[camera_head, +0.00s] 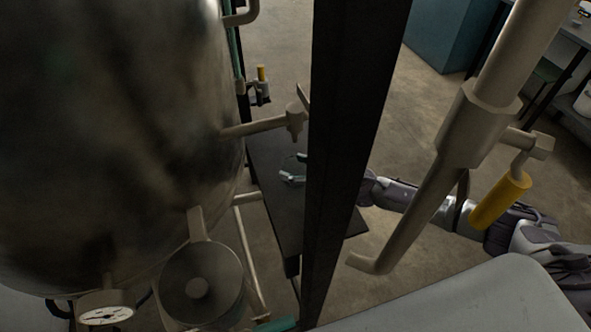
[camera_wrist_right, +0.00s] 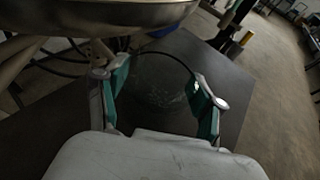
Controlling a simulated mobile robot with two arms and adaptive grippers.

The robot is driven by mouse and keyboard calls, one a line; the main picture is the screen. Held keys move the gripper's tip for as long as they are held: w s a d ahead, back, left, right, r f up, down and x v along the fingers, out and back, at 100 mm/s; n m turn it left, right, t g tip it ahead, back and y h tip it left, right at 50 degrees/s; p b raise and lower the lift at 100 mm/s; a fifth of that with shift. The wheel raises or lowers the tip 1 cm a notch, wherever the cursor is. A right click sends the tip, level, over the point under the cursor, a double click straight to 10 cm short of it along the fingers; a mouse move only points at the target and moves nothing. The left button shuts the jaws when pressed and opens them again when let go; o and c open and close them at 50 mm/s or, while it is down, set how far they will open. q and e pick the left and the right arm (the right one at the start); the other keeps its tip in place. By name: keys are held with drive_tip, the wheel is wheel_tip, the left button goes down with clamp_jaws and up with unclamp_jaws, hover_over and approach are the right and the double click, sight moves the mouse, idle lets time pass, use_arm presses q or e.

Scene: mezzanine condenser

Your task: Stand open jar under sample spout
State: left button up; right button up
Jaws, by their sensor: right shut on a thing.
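A clear glass jar (camera_wrist_right: 160,92) with an open round rim sits between the green-padded fingers of my right gripper (camera_wrist_right: 158,86) in the right wrist view. The gripper is shut on it. In the head view my right gripper (camera_head: 292,169) is small, low over a dark shelf (camera_head: 272,207) and partly hidden by a black post; the jar is barely visible there. The sample spout (camera_head: 294,119), a short pipe with a valve, juts from the big metal vessel above and near the gripper. I cannot tell whether the jar touches the shelf. My left gripper is not in view.
The metal vessel (camera_head: 110,130) fills the left. The black post (camera_head: 345,130) stands between the camera and my right forearm. A pale pipe (camera_head: 440,175) with a yellow handle (camera_head: 500,200) hangs in front at right. Open floor (camera_head: 425,105) lies behind.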

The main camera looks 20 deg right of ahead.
drive_tip(key=shift+f, duration=0.2)
drive_tip(key=o, duration=0.8)
drive_tip(key=shift+f, duration=0.1)
drive_tip(key=o, duration=0.5)
drive_tip(key=shift+c, duration=0.2)
drive_tip(key=b+v, duration=0.2)
drive_tip(key=v, duration=0.9)
drive_tip(key=shift+s+d+b, duration=0.1)
drive_tip(key=shift+b, duration=0.2)
drive_tip(key=shift+s+d+r, duration=0.15)
drive_tip(key=shift+s+r, duration=0.15)
drive_tip(key=shift+r, duration=0.1)
